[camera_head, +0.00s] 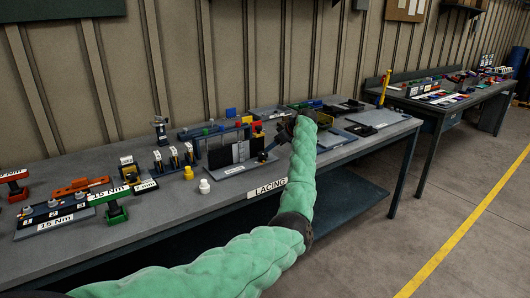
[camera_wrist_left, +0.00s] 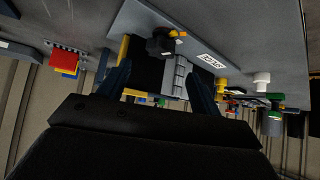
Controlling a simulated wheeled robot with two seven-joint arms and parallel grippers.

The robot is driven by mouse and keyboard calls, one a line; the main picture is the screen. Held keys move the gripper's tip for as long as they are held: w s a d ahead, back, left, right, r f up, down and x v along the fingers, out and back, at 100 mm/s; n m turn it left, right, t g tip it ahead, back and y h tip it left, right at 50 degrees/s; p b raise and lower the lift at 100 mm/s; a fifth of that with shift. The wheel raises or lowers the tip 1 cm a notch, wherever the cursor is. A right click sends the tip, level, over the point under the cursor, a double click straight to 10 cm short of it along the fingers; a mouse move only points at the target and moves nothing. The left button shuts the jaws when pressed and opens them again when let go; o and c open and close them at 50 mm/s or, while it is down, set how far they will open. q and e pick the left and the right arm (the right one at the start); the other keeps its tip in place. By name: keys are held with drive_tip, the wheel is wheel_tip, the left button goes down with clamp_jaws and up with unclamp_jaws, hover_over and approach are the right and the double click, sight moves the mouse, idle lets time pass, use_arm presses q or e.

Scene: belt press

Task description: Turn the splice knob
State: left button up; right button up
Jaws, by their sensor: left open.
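The splice station is a grey plate (camera_head: 235,170) with dark panels and a grey lacing strip, bearing a white label. A black knob with a small orange mark (camera_wrist_left: 160,44) sits at one end of the plate in the left wrist view. In the head view a small dark knob shape (camera_head: 263,157) shows at the plate's right end, beside my gripper. My left gripper (camera_wrist_left: 160,84) is open, its two dark fingers apart over the plate, with the knob beyond the fingertips and apart from them. My right gripper is not in view.
The workbench (camera_head: 150,222) carries torque tools (camera_head: 70,208) at left, a yellow knob (camera_head: 188,173) and a white knob (camera_head: 204,187) near the plate. Coloured blocks (camera_head: 220,127) stand behind. Flat grey trays (camera_head: 335,138) lie right of my arm. A second bench stands further right.

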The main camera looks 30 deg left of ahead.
sight(263, 153)
use_arm(q)
drive_tip(key=p+x, duration=0.1)
drive_tip(key=x, duration=0.4)
drive_tip(key=shift+a+f, duration=0.15)
drive_tip(key=shift+a, duration=0.15)
drive_tip(key=shift+a+f, duration=0.4)
drive_tip(key=shift+f, duration=0.1)
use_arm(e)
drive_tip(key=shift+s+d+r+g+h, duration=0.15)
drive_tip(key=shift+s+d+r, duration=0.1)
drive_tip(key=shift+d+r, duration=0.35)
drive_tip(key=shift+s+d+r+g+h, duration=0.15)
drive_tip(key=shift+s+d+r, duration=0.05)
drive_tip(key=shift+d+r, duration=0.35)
use_arm(q)
drive_tip(key=shift+s, duration=0.1)
drive_tip(key=c, duration=1)
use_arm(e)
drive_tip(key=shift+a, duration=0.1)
